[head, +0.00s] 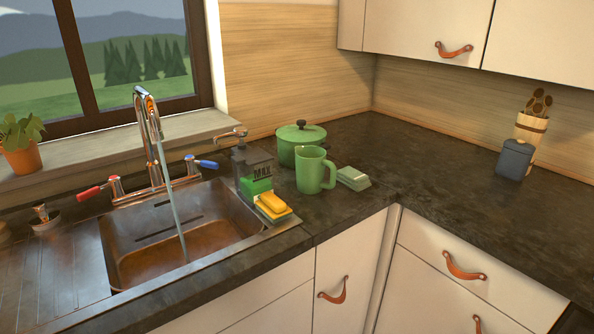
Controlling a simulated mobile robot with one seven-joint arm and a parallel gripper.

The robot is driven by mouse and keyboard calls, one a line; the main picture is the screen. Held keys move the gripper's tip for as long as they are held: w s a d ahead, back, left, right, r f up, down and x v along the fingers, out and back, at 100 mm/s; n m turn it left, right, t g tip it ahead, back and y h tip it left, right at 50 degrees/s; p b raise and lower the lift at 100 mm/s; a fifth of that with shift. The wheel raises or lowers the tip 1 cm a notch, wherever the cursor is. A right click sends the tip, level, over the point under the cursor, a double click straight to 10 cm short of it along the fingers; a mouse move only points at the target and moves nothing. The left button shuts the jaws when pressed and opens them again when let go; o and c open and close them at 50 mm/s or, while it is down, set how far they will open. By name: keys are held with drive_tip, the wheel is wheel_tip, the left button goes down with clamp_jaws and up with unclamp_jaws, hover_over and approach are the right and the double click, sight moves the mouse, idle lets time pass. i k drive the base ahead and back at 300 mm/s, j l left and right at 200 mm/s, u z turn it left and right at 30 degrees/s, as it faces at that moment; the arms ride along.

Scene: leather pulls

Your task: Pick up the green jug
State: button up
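The green jug (310,171) stands upright on the dark countertop, right of the sink, with its handle toward the right. It stands in front of a green lidded pot (290,144) and partly hides it. A pale green and white block (353,178), perhaps a sponge or soap, lies just right of the jug's handle. My gripper is not in view.
The sink (190,240) has water running from its tap (150,130). A soap dispenser (254,172) and a yellow sponge (273,205) stand left of the jug. A dark canister (515,160) and utensil holder (531,128) stand far right. The counter (430,185) between is clear.

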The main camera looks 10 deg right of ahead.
sight(311, 162)
drive_tip(key=i+j+z, duration=0.15)
drive_tip(key=z, duration=0.3)
drive_tip(key=i+j+z, duration=0.25)
drive_tip(key=z, duration=0.25)
drive_tip(key=i+j+z, duration=0.25)
drive_tip(key=j+z, duration=0.2)
drive_tip(key=i+l, duration=0.1)
drive_tip(key=i, duration=0.4)
